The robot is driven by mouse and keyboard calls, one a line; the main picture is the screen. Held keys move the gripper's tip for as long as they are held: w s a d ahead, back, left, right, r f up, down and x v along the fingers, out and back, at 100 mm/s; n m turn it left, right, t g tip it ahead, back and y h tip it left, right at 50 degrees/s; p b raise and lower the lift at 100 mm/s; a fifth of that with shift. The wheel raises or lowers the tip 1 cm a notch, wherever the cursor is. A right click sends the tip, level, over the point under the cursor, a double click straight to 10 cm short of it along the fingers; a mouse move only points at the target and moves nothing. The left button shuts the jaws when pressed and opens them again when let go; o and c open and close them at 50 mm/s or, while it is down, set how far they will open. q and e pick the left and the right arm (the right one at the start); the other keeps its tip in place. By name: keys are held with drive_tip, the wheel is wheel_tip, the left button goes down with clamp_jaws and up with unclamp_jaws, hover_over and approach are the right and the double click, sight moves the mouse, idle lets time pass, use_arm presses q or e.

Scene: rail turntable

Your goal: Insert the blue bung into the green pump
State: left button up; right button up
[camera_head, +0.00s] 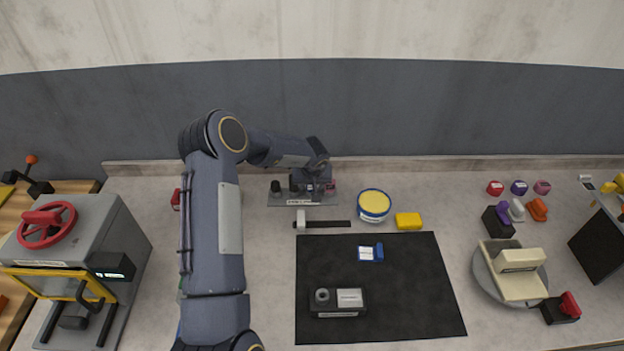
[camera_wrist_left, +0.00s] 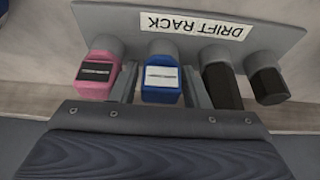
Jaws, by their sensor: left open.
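The blue bung (camera_wrist_left: 162,80) sits in the grey drift rack (camera_wrist_left: 270,40), between a pink bung (camera_wrist_left: 97,77) and a black one (camera_wrist_left: 221,85). My left gripper (camera_wrist_left: 163,92) is open, with one finger on each side of the blue bung. I cannot tell whether the fingers touch it. In the head view my left gripper (camera_head: 313,178) is over the rack (camera_head: 297,203) at the back of the bench and hides the blue bung. I cannot make out the green pump; only a green sliver (camera_head: 180,296) shows beside my left arm. My right gripper is out of view.
A black mat (camera_head: 410,290) holds a dark block (camera_head: 337,302) and a blue-white item (camera_head: 370,253). A round tub (camera_head: 374,205) and yellow block (camera_head: 408,221) stand behind it. A grey machine with a red wheel (camera_head: 46,224) is left; a turntable (camera_head: 488,284) is right.

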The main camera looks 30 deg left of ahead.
use_arm(q)
drive_tip(key=shift+f, duration=0.25)
drive_tip(key=c, duration=0.9)
drive_tip(key=shift+o, duration=0.2)
drive_tip(key=shift+r, duration=0.1)
drive_tip(key=shift+r, duration=0.55)
drive_tip(key=shift+r, duration=3.1)
drive_tip(key=shift+r, duration=2.5)
